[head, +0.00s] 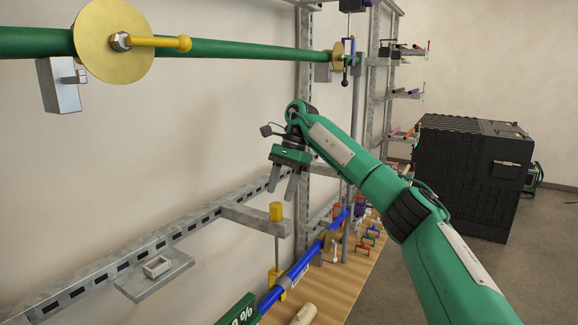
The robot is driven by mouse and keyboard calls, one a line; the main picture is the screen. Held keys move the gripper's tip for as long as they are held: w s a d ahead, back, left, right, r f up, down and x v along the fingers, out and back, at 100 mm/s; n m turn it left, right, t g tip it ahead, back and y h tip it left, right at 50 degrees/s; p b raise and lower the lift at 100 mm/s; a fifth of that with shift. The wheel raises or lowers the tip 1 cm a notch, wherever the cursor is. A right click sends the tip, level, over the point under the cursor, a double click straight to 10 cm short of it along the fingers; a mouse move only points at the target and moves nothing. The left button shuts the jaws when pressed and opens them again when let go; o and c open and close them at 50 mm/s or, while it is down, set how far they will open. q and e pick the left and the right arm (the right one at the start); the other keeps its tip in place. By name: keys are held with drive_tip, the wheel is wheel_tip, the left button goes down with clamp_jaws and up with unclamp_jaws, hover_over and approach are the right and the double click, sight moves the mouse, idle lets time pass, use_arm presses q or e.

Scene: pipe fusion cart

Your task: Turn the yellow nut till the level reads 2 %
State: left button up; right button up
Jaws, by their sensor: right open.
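The yellow nut (276,212) sits at the top of a thin upright rod, by the end of a grey bracket. A second yellow piece (275,280) is lower on that rod, beside the blue pipe (297,270). A green level display (238,312) is cut off by the bottom edge; only "0 %" shows, so its full reading cannot be told. My right gripper (282,190) is open and empty, fingers pointing down, just above the yellow nut in the picture. Its exact distance from the nut cannot be told. My left gripper is out of view.
A grey slotted rail (150,243) with brackets (262,221) runs along the wall. A green pipe (230,50) with a brass disc (116,40) crosses above. A wooden shelf (345,285) lies below. A black crate (465,170) stands at right.

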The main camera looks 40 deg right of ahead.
drive_tip(key=p+v, duration=0.2)
drive_tip(key=v, duration=0.6)
drive_tip(key=shift+r, duration=0.15)
idle(1.2)
